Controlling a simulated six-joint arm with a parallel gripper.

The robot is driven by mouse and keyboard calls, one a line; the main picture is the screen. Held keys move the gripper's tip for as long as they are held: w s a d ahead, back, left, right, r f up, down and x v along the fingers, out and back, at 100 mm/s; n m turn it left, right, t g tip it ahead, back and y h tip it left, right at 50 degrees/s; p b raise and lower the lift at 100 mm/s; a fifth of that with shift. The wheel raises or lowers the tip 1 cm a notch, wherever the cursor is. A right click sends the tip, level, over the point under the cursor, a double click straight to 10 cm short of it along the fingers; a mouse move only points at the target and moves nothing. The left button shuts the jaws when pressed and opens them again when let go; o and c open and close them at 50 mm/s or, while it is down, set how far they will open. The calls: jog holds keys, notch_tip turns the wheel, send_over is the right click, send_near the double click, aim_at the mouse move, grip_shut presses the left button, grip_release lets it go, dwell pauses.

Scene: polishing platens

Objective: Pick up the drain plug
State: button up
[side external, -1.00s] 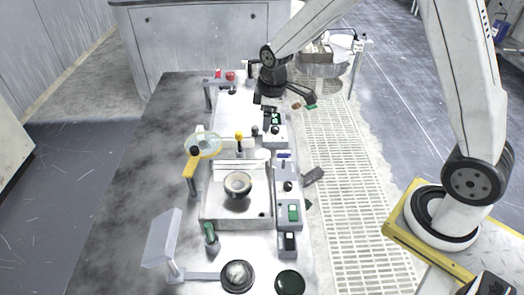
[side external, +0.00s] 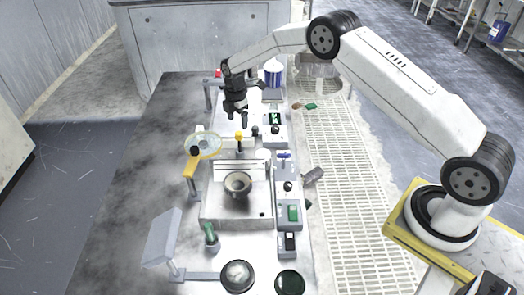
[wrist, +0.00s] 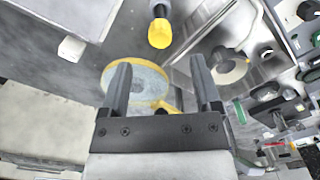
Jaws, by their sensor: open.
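I cannot tell for sure which thing is the drain plug. A small dark spot (side external: 262,214) lies in the front corner of the near tray (side external: 236,223), too small to make out. My gripper (side external: 240,119) hangs above the far part of the bench, over the rear tray. Its jaws are open and nothing shows between them. In the wrist view the two dark fingers (wrist: 160,80) stand apart, with a pale yellow-rimmed disc beyond them.
The round disc (side external: 203,145) on a yellow arm and a yellow knob (side external: 240,136) stand upright near my gripper. A bowl (side external: 238,184) sits in the near tray. Switch boxes (side external: 289,213) line the right side. A white and blue container (side external: 273,73) stands behind. The bench's left side is clear.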

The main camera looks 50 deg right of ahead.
aim_at(239, 132)
jog(key=shift+w+f, duration=0.1)
jog(key=shift+f, duration=0.1)
jog(key=shift+f, duration=1.2)
jog(key=shift+f, duration=0.1)
jog(key=shift+f, duration=2.5)
grip_shut()
